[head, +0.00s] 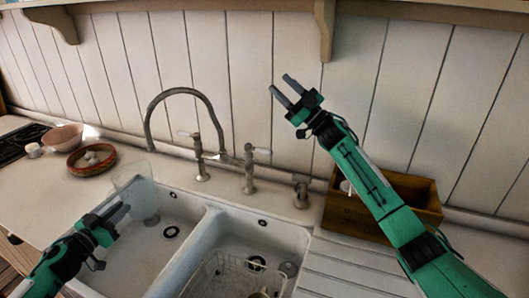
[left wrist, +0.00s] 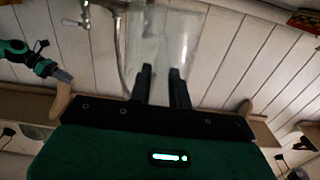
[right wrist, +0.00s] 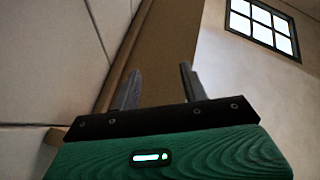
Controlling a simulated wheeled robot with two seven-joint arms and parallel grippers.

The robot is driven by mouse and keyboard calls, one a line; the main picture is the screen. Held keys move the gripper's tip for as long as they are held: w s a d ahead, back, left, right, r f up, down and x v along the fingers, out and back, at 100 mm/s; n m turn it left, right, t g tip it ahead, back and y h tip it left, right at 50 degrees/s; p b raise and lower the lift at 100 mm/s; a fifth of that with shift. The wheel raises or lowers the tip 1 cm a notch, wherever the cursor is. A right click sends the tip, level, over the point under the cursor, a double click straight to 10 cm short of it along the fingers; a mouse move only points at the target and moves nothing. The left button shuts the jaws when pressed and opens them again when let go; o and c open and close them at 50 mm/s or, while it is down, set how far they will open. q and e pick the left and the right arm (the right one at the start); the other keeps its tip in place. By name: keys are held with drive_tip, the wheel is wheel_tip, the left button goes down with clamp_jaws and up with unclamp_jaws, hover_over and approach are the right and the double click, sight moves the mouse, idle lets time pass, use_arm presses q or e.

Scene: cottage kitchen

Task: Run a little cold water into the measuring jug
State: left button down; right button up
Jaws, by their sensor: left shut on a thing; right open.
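The clear glass measuring jug (head: 131,176) shows faintly at the back left of the left sink basin. My left gripper (head: 123,209) is shut on it; in the left wrist view the jug (left wrist: 162,38) stands beyond the fingers (left wrist: 161,76). It looks empty. The curved tap spout (head: 180,92) ends close above the jug; I cannot tell whether it is exactly over the mouth. No water stream shows. The tap has a left lever (head: 188,134) and a right lever (head: 260,150). My right gripper (head: 282,84) is open and empty, raised before the wall, above and right of the tap.
The double white sink has a wire rack (head: 225,272) in its right basin. A wooden box (head: 415,192) stands right of the sink, behind my right arm. A red-rimmed bowl (head: 78,168) and a pink bowl (head: 63,137) stand at left. A shelf bracket (head: 325,30) hangs above.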

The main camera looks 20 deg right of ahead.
wheel_tip(320, 180, down, 4)
drive_tip(key=a+n+g, duration=0.3)
drive_tip(key=n+g+h, duration=0.2)
hover_over(265, 151)
drive_tip(key=s, duration=0.3)
wheel_tip(265, 151, down, 6)
drive_tip(key=d+f+n+g+h, duration=0.2)
drive_tip(key=d+f+h, duration=0.25)
drive_tip(key=f, duration=0.75)
drive_tip(key=shift+x, duration=3.15)
drive_tip(key=shift+f, duration=0.15)
clamp_jaws()
